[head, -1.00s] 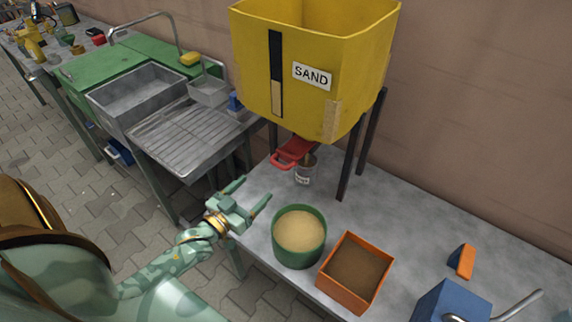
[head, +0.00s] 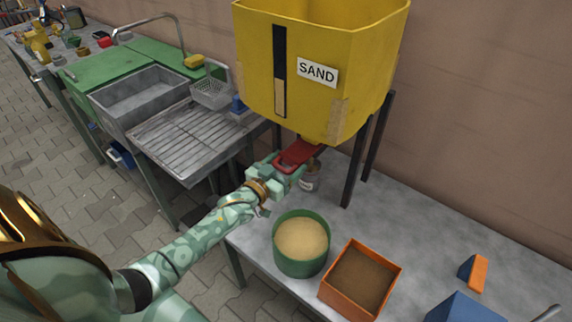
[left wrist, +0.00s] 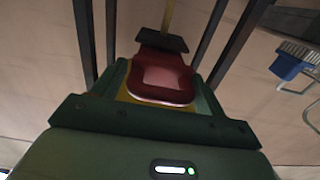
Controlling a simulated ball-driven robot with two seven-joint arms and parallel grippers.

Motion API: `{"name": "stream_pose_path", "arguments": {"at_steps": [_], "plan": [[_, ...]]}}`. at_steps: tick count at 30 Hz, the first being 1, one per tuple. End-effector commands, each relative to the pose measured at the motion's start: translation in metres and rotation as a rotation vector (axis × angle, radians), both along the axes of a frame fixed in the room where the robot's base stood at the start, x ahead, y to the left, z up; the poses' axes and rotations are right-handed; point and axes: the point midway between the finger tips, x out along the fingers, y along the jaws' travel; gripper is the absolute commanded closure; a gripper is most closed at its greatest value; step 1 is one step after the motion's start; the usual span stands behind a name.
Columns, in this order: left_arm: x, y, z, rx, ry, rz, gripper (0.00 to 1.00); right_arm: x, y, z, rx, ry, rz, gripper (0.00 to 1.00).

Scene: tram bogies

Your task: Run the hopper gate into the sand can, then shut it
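The yellow hopper (head: 352,98) marked SAND stands on dark legs over the grey bench. Its red gate handle (head: 297,154) sticks out below it, and the loop also shows in the left wrist view (left wrist: 163,82). My left gripper (head: 287,163) is at the handle. In the left wrist view its fingers stand apart on either side of the red loop; I see no clear grip. My right gripper is not in view.
A green tub of sand (head: 301,246) and an orange box of brown material (head: 361,281) stand at the bench front. A blue-and-orange block (head: 474,272) and a blue object (head: 466,309) lie right. A sink unit (head: 196,142) stands left.

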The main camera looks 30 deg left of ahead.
Motion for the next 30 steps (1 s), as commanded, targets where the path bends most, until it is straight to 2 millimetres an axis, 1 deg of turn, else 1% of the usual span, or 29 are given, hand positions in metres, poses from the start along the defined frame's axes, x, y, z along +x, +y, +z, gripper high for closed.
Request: {"name": "stream_pose_path", "arguments": {"at_steps": [1,2,3,5,8,13,15,21,22,23,30], "plan": [[0.000,0.000,0.000,0.000,0.000,0.000,0.38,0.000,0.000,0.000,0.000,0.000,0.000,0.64],[0.000,0.000,0.000,0.000,0.000,0.000,0.47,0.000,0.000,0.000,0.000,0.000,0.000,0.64],[0.000,0.000,0.000,0.000,0.000,0.000,0.58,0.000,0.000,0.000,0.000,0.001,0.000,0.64],[0.000,0.000,0.000,0.000,0.000,-0.001,0.75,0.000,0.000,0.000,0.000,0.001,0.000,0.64],[0.001,-0.001,0.000,-0.001,-0.001,-0.001,0.76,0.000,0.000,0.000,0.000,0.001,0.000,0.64],[0.020,-0.002,-0.001,-0.001,-0.002,-0.001,0.76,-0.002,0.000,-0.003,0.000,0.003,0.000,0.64],[0.025,-0.003,-0.001,-0.002,0.000,-0.001,0.76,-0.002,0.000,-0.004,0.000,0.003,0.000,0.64],[0.025,-0.003,0.000,-0.001,-0.001,-0.001,0.76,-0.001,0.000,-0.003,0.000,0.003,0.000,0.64],[0.025,-0.003,0.000,-0.001,-0.001,-0.002,0.32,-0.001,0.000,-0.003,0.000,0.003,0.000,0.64],[0.025,-0.003,0.000,-0.001,-0.001,-0.002,0.27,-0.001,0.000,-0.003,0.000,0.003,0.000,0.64],[0.024,-0.002,0.000,-0.001,-0.001,0.000,0.27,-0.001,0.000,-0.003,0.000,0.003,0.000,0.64]]}}
